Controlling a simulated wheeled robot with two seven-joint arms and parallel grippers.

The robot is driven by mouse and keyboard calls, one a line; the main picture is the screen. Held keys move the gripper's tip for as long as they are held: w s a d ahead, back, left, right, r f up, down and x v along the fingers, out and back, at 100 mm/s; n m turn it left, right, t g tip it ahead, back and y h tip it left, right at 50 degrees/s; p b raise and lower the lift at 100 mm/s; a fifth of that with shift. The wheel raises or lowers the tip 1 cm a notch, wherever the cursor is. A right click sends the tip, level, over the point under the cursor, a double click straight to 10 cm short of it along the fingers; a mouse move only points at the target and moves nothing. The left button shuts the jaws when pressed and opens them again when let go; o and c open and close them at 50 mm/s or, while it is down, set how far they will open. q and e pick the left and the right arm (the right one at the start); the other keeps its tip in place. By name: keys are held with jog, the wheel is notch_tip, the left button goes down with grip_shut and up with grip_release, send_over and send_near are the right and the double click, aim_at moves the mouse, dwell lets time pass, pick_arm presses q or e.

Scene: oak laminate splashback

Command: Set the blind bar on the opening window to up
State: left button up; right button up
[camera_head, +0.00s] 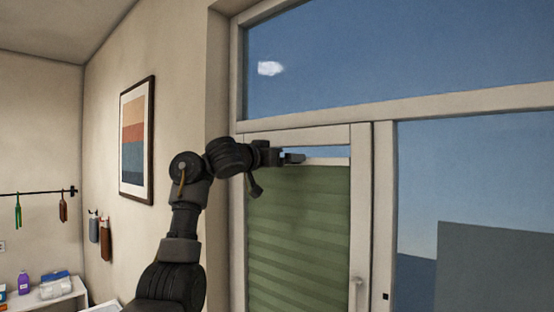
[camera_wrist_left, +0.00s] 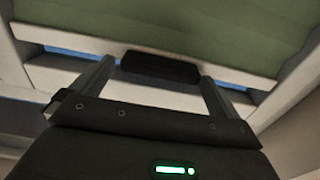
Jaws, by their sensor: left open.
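The pale blind bar (camera_head: 330,161) lies along the top edge of the green pleated blind (camera_head: 300,225), with a thin strip of sky between it and the top of the opening window's frame (camera_head: 361,210). In the left wrist view the bar (camera_wrist_left: 60,37) carries a dark grip (camera_wrist_left: 160,67). My left gripper (camera_head: 296,158) is at the upper left part of the bar. In the wrist view its fingers (camera_wrist_left: 157,72) are open, one on each side of the dark grip, with gaps visible. Whether they touch the bar is unclear. My right gripper is out of view.
A window handle (camera_head: 357,287) sits low on the right stile. The wall return (camera_head: 218,90) stands left of the window. A framed picture (camera_head: 137,140) and two hanging bottles (camera_head: 105,238) are on the left wall. A shelf (camera_head: 55,303) stands lower left.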

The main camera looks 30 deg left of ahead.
pick_arm(q)
jog(key=b+v, duration=1)
jog(key=shift+s, duration=0.4)
jog(key=shift+w, duration=0.1)
